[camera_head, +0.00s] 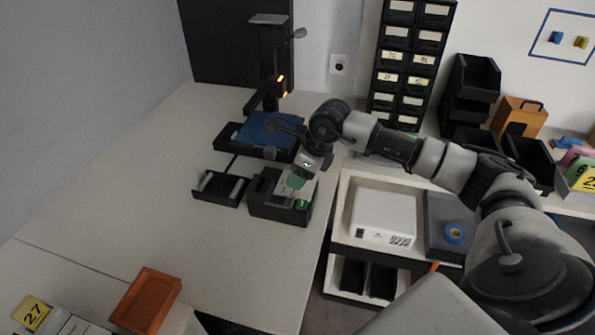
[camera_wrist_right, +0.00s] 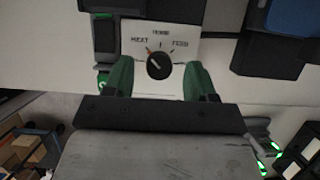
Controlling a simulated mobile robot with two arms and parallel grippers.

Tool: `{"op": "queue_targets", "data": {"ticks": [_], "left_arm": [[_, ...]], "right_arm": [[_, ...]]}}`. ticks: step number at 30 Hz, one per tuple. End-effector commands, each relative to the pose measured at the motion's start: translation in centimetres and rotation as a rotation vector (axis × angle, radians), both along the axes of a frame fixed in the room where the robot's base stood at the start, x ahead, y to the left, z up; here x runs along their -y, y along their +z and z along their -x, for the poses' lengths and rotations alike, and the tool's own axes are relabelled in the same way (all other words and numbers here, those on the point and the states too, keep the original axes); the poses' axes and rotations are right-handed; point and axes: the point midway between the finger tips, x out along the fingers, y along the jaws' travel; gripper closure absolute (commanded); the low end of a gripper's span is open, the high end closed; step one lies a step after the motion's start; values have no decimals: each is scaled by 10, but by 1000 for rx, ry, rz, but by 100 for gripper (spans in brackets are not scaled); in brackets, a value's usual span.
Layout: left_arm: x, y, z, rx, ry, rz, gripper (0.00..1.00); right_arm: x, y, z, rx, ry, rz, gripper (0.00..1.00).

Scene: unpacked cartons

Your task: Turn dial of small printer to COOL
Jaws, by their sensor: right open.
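The small printer (camera_head: 264,207) is a dark box on the light table, left of the table's right edge. In the right wrist view its white panel (camera_wrist_right: 184,32) carries a round black dial (camera_wrist_right: 158,67). A small red mark at the dial points up and left, towards a label that looks like HEAT. The top and right labels are too blurred to read surely. My right gripper (camera_wrist_right: 159,72) is open, its green fingers on either side of the dial, apart from it. My left gripper is out of view.
A black tray (camera_head: 219,188) lies left of the printer. A machine with a blue bed (camera_head: 269,131) stands behind it. The table's left part is clear.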

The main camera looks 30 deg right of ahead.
Motion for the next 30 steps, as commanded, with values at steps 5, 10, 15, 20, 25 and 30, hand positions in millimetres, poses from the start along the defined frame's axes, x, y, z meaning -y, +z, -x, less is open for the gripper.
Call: {"op": "queue_targets", "data": {"ticks": [5, 10, 15, 20, 25, 30], "left_arm": [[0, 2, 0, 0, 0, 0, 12], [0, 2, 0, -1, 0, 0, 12], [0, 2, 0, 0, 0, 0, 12], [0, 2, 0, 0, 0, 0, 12], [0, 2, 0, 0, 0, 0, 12], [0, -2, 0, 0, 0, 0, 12]], "right_arm": [[-3, -10, -3, 0, 0, 0, 44], [-3, -11, -3, 0, 0, 0, 44], [-3, -11, -3, 0, 0, 0, 56], [-3, -11, -3, 1, 0, -1, 80], [-3, -11, -3, 1, 1, 0, 93], [-3, -12, -3, 1, 25, -2, 93]]}}
